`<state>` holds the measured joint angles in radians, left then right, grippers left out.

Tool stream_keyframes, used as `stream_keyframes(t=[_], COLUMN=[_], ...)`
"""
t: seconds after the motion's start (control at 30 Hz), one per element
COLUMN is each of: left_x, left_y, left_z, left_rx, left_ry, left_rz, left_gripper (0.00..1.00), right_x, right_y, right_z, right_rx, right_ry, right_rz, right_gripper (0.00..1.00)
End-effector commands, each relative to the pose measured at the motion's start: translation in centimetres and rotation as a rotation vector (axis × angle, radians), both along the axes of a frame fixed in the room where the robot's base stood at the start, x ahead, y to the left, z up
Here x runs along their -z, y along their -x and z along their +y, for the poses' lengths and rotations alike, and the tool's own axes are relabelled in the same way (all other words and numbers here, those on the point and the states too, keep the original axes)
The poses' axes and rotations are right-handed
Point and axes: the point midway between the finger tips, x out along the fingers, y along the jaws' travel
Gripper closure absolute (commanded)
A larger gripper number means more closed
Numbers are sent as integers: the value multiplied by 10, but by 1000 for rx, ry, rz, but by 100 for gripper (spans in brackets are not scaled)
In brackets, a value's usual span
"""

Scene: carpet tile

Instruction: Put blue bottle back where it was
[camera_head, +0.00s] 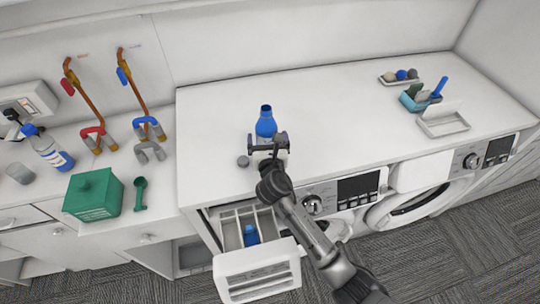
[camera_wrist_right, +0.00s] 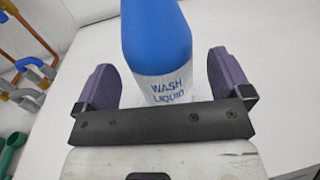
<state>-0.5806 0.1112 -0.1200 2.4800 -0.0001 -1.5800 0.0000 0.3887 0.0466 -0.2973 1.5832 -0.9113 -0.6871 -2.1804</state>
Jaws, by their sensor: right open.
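A blue bottle (camera_head: 266,122) stands upright on the white countertop above the open drawer. In the right wrist view the blue bottle (camera_wrist_right: 160,45) has a white label reading "WASH LIQUID". My right gripper (camera_head: 268,143) is open at the bottle's near side. In the right wrist view its two purple fingers (camera_wrist_right: 163,80) are on either side of the bottle, with visible gaps. The open detergent drawer (camera_head: 258,262) below has compartments, and a small blue item (camera_head: 250,235) sits in it. The bottle's base is hidden behind the gripper. My left gripper is not in view.
A small grey cap (camera_head: 243,161) lies left of the bottle. A white-and-blue bottle (camera_head: 48,150), a green box (camera_head: 93,195) and a green scoop (camera_head: 140,193) are on the left counter. Pipes with red and blue valves run up the wall. A teal holder (camera_head: 418,101) stands far right.

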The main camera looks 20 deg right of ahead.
Motion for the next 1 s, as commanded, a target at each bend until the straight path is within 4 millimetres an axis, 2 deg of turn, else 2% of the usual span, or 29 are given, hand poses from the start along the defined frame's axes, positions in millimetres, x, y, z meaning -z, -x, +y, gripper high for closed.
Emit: stream_keyframes(t=[0.03,0.2,0.4,0.6,0.9,1.0], left_x=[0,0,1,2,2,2], left_y=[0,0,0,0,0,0], left_z=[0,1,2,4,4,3], left_rx=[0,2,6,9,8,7], left_ry=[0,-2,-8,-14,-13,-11], left_rz=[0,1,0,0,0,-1], left_gripper=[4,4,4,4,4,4], right_x=[1,1,1,0,0,7], right_y=[11,42,68,82,85,90], right_z=[3,11,19,23,23,20], right_rx=[-1,-1,0,1,2,9], right_ry=[0,0,0,-1,-3,-64], right_rz=[0,0,1,0,0,9], right_gripper=[4,4,4,4,4,4])
